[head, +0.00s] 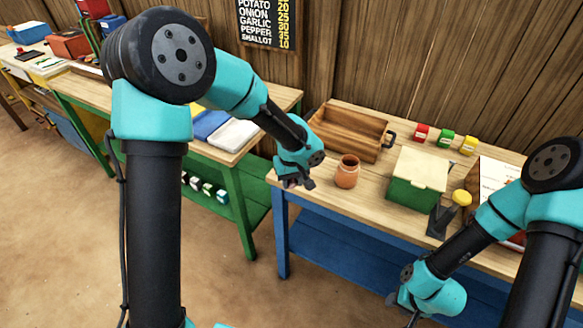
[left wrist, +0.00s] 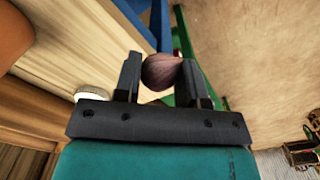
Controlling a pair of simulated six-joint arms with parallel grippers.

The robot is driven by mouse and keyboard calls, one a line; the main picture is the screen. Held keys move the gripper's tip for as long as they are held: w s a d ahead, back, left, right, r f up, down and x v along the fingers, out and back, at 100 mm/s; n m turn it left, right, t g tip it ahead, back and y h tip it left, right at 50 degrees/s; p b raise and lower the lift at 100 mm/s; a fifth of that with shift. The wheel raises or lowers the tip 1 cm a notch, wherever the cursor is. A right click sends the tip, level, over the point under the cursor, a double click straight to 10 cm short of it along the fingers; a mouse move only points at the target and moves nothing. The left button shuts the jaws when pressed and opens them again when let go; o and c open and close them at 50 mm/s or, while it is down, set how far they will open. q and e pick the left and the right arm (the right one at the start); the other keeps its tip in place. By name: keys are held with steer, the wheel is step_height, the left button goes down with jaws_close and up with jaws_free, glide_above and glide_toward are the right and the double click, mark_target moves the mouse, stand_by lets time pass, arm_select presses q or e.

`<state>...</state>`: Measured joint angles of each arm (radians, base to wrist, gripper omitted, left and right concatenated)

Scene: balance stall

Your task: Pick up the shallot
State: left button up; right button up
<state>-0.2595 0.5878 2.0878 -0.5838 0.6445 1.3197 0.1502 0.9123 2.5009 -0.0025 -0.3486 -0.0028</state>
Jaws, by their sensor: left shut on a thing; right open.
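The shallot (left wrist: 161,72) is a small purple-brown bulb between the two dark fingers of my left gripper (left wrist: 163,82) in the left wrist view. The fingers are shut on it from both sides. In the head view my left gripper (head: 299,183) is above the left end of the blue-legged table, left of a clay pot; the shallot cannot be made out there. My right gripper (head: 410,312) is low in front of the table at the lower right; it is open, though its fingers are partly cut off by the picture's bottom edge.
On the blue-legged table stand the clay pot (head: 347,171), a wooden tray (head: 345,133), a green box with a pale lid (head: 413,192), a yellow-topped device (head: 461,198) and small red, green and yellow boxes (head: 444,140). A green-legged table (head: 247,150) is at left.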

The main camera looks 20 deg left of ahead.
arm_select(q)
steer(key=s, duration=0.1)
steer(key=s+d, duration=0.1)
steer(key=s, duration=0.2)
steer(key=shift+s+d+r, duration=0.2)
steer(key=shift+s+r, duration=0.05)
steer(key=shift+s, duration=0.05)
